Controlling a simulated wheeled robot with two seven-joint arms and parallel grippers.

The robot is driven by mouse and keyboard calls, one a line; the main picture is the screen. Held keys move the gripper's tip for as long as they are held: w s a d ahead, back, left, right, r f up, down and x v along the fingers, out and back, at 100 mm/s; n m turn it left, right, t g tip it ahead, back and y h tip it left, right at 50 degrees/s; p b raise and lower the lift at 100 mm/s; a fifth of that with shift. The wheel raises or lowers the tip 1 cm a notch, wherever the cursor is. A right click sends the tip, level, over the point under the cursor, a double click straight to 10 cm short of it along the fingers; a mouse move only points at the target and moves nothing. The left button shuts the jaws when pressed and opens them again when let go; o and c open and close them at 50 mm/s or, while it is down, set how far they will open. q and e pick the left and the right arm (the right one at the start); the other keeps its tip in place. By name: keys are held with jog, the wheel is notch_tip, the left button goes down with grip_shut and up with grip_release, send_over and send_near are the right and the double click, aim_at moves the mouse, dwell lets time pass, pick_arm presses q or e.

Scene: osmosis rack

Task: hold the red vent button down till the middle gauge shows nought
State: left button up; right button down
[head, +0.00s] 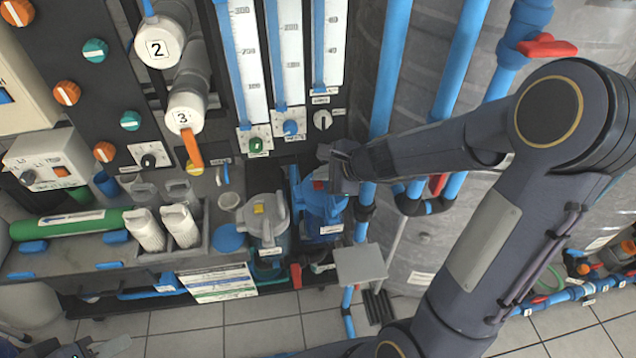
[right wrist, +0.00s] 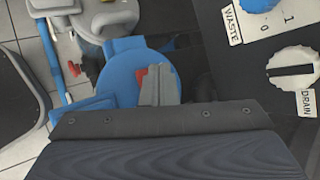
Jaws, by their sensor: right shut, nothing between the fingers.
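The red vent button (head: 319,185) sits on top of the blue filter housing (head: 322,215). In the right wrist view the red button (right wrist: 140,78) shows beside my fingertips, partly covered by them. My right gripper (head: 330,170) is shut and empty, with its tips over the housing's blue lid (right wrist: 115,75). I cannot tell whether the tips touch the button. The middle gauge (head: 291,60) is an upright white scale with a blue tube, between two similar gauges at the top. Its reading is not clear.
A grey housing with a yellow button (head: 259,209) stands just left of the blue one. Knobs (head: 291,128) sit under the gauges. Blue pipes (head: 388,70) and a large grey tank (head: 420,110) stand behind my right arm. A small grey plate (head: 361,264) is in front.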

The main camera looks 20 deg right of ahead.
aim_at(322, 186)
jog(key=shift+f, duration=0.1)
jog(key=shift+f+b, duration=0.35)
jog(key=shift+b, duration=0.1)
jog(key=shift+f+b, duration=0.45)
jog(key=shift+b, duration=0.05)
dwell(0.5)
dwell(2.4)
jog(key=shift+r+p, duration=0.85)
jog(key=shift+r, duration=0.05)
jog(key=shift+r, duration=0.1)
notch_tip(322, 186, up, 5)
jog(key=p, duration=0.5)
